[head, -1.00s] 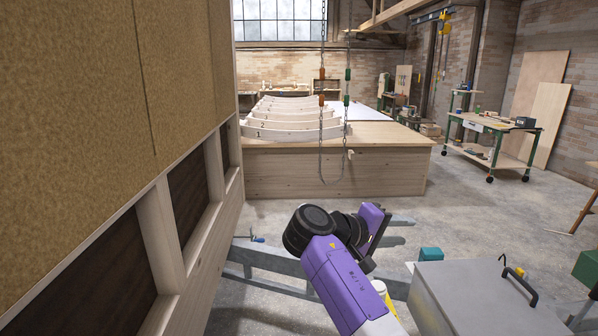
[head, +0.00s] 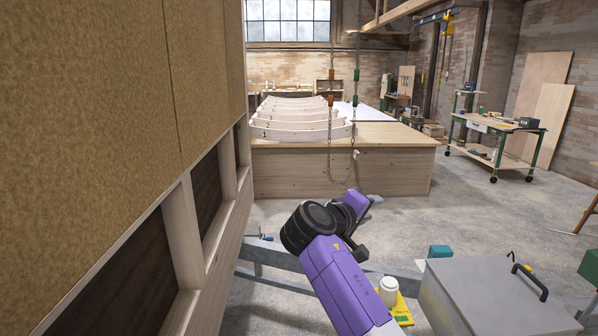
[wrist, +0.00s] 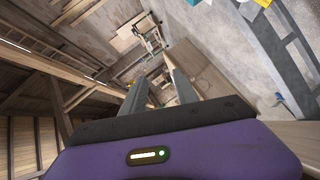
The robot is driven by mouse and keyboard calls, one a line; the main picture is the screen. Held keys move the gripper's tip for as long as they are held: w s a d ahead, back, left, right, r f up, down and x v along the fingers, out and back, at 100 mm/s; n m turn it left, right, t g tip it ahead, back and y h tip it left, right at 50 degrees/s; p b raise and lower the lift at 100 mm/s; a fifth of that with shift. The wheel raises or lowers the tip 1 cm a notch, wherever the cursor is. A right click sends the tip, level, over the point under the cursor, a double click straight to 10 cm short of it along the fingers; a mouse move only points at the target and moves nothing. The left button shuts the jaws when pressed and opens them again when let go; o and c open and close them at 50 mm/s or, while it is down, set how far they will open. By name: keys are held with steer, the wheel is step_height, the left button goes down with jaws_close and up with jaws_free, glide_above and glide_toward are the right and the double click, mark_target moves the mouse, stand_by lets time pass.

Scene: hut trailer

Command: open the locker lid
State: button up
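The locker (head: 465,318) is a grey metal box at the lower right of the head view. Its flat lid (head: 478,283) lies shut, with a black bar handle (head: 530,282) near its right edge. My purple arm reaches up from the bottom middle. My gripper (head: 362,203) is left of the locker and well apart from the handle, partly hidden behind my wrist. In the wrist view my gripper (wrist: 157,78) shows two grey fingers spread apart with nothing between them. The locker lid and handle cannot be made out in the wrist view.
A framed wall panel (head: 120,110) stands close on the left. Grey trailer rails (head: 285,262) run below my arm. A white jar (head: 388,290) and a teal box (head: 440,252) are left of the locker.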

steer(key=s+a+f+n+t+y, duration=0.1)
steer(key=s+a+f+t+y, duration=0.15)
steer(key=a+f+y, duration=0.35)
steer(key=s+a+f+n+t+y, duration=0.1)
steer(key=s+a+f+t+y, duration=0.1)
steer(key=s+a+f+y, duration=0.4)
steer(key=s+f+m, duration=0.1)
steer(key=s+f, duration=0.4)
steer(key=s, duration=0.2)
steer(key=s+d+m, duration=0.2)
steer(key=s+d, duration=0.2)
steer(key=s, duration=0.9)
steer(key=s+d+m+t+h, duration=0.1)
steer(key=s+d, duration=0.4)
steer(key=s, duration=0.7)
steer(key=s+d+m, duration=0.3)
steer(key=s+d, duration=0.1)
steer(key=s, duration=0.9)
steer(key=shift+s+d+r+m+h, duration=0.3)
steer(key=shift+s+r, duration=0.05)
steer(key=s, duration=0.2)
steer(key=s+d+f+g, duration=0.1)
steer(key=s, duration=0.2)
steer(key=s+f+g, duration=0.1)
steer(key=s, duration=0.2)
steer(key=shift+s+d+f+h, duration=0.2)
steer(key=shift+d+f+h, duration=0.1)
steer(key=shift+d, duration=0.1)
steer(key=c, duration=0.4)
jaws_close()
